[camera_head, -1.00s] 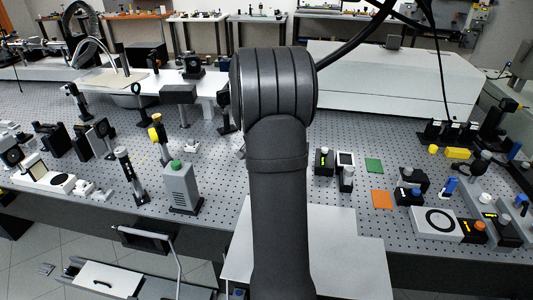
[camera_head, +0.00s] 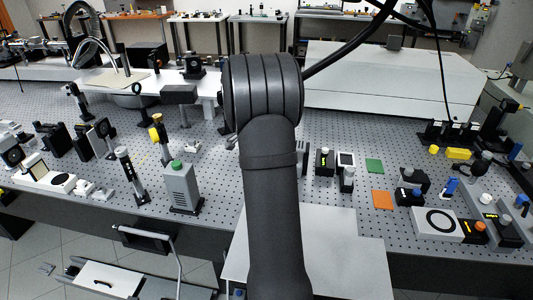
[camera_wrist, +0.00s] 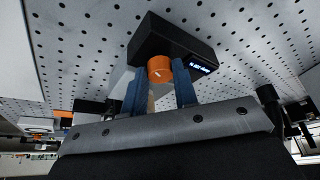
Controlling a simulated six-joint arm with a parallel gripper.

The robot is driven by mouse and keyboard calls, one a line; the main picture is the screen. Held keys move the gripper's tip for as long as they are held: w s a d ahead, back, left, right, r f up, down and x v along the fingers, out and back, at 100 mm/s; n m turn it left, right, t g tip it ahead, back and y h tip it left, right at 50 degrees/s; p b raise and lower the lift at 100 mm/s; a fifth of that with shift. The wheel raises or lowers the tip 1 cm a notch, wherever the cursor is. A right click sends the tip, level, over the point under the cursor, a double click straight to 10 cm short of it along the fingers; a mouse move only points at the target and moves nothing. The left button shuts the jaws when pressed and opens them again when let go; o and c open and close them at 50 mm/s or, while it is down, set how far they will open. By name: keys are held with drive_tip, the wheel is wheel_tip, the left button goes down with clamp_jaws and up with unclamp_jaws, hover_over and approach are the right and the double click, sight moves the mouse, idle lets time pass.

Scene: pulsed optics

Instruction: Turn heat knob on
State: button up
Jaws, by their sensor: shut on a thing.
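An orange knob (camera_wrist: 160,68) with a pale mark sits on the front of a black box (camera_wrist: 168,38) in the wrist view. A small lit display (camera_wrist: 201,66) is beside the knob, its text too small to read surely. My gripper (camera_wrist: 158,78) has its two blue fingers on either side of the knob and is shut on it. In the head view my arm hides the fingers and this knob.
In the head view, a black box with a white knob (camera_head: 325,154) stands just right of my arm. A grey-green unit (camera_head: 180,186) stands to the left. The perforated bench (camera_head: 225,175) has bare patches.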

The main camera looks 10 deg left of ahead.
drive_tip(key=m, duration=0.2)
drive_tip(key=m+g+h, duration=0.1)
drive_tip(key=m, duration=0.1)
drive_tip(key=m+g, duration=0.1)
drive_tip(key=m, duration=0.1)
drive_tip(key=shift+w+a, duration=0.2)
drive_tip(key=shift+w, duration=0.1)
drive_tip(key=shift+m, duration=0.4)
drive_tip(key=o, duration=0.7)
drive_tip(key=v, duration=1.7)
drive_tip(key=shift+w+a+r, duration=0.15)
drive_tip(key=shift+a, duration=0.15)
drive_tip(key=x, duration=1.7)
drive_tip(key=shift+s+d, duration=0.2)
drive_tip(key=shift+d, duration=0.15)
